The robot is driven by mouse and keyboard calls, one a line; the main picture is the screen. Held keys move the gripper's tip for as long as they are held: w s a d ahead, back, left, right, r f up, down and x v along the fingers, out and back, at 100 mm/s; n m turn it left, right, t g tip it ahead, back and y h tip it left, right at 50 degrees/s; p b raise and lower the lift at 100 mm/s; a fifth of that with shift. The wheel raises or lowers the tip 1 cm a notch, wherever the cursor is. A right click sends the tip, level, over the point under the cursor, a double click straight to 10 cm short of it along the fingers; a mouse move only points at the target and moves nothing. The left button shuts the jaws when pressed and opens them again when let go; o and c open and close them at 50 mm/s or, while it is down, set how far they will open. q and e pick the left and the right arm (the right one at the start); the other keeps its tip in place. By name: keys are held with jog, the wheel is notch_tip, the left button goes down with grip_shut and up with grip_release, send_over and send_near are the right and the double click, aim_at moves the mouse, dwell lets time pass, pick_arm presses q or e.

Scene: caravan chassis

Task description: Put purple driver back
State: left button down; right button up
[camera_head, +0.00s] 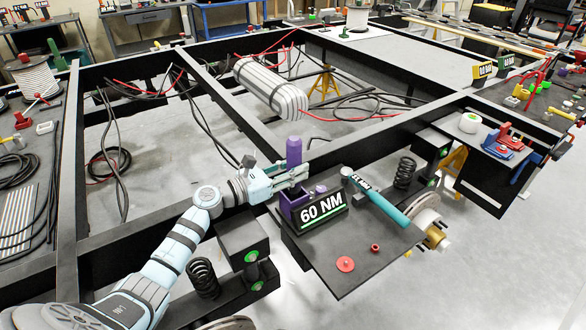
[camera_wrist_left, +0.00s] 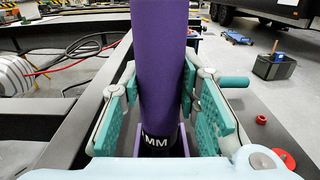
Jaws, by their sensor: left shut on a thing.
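The purple driver (camera_head: 294,150) stands upright above the small purple holder (camera_head: 290,207) on the black side plate. My left gripper (camera_head: 291,178) is shut on the driver, just above the holder. In the left wrist view the purple driver (camera_wrist_left: 158,65) runs upright between the teal finger pads of my left gripper (camera_wrist_left: 160,112). Its lower end has a black band with white "MM" lettering, between purple holder walls. I cannot tell how deep its tip is, as it is hidden. My right gripper is out of view.
A black block marked "60 NM" (camera_head: 322,209) stands beside the holder. A teal tool (camera_head: 382,202) lies to its right. A red disc (camera_head: 345,264) and a small red part (camera_head: 375,248) lie on the plate (camera_head: 325,277). Black chassis beams (camera_head: 150,215) run behind.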

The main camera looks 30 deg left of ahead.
pick_arm(q)
jog(key=shift+r, duration=0.15)
jog(key=c, duration=1.1)
grip_release()
jog(key=shift+s, duration=0.1)
jog(key=shift+s+a, duration=0.25)
jog(key=shift+s, duration=0.05)
jog(key=v, duration=1.1)
jog(key=shift+s, duration=0.1)
